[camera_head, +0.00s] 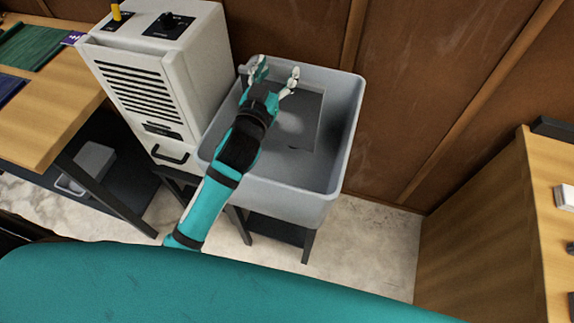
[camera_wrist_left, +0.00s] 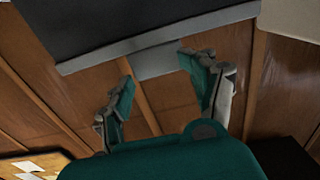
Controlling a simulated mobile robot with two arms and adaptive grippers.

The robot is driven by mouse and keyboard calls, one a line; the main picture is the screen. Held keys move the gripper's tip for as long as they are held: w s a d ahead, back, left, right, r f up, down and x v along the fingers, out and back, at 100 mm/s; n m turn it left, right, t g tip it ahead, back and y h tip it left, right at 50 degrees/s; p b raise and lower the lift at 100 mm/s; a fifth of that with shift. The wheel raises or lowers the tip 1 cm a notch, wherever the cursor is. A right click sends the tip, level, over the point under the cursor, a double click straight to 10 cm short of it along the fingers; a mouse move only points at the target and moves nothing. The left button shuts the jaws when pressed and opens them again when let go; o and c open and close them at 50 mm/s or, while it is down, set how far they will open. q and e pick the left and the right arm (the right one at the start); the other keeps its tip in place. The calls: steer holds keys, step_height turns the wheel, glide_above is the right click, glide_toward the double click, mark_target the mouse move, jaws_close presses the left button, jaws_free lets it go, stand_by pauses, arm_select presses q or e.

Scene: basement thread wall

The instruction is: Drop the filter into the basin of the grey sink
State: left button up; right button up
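The grey sink (camera_head: 345,140) stands against the wooden wall, with its basin facing up. A flat grey square panel (camera_head: 308,108), which looks like the filter, shows inside the basin, partly hidden by my left gripper; I cannot tell whether it lies flat or leans. My left gripper (camera_head: 275,72) is over the back left of the basin, with its fingers spread and nothing between them. In the left wrist view the open fingers (camera_wrist_left: 165,90) show against the wall, with a dark grey surface (camera_wrist_left: 130,20) above them. My right gripper is not in view.
A pale cabinet (camera_head: 205,70) with a vent and knobs stands just left of the sink. A wooden workbench (camera_head: 60,115) is at the far left, and another wooden bench (camera_head: 490,215) is at the right. Floor (camera_head: 375,240) shows between sink and right bench.

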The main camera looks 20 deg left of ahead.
arm_select(q)
steer(key=o, duration=0.4)
steer(key=shift+o, duration=0.6)
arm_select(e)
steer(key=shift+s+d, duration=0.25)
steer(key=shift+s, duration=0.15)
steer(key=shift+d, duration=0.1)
arm_select(q)
steer(key=s, duration=1.2)
steer(key=shift+a, duration=0.2)
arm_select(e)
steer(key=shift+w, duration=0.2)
arm_select(q)
steer(key=shift+f, duration=0.1)
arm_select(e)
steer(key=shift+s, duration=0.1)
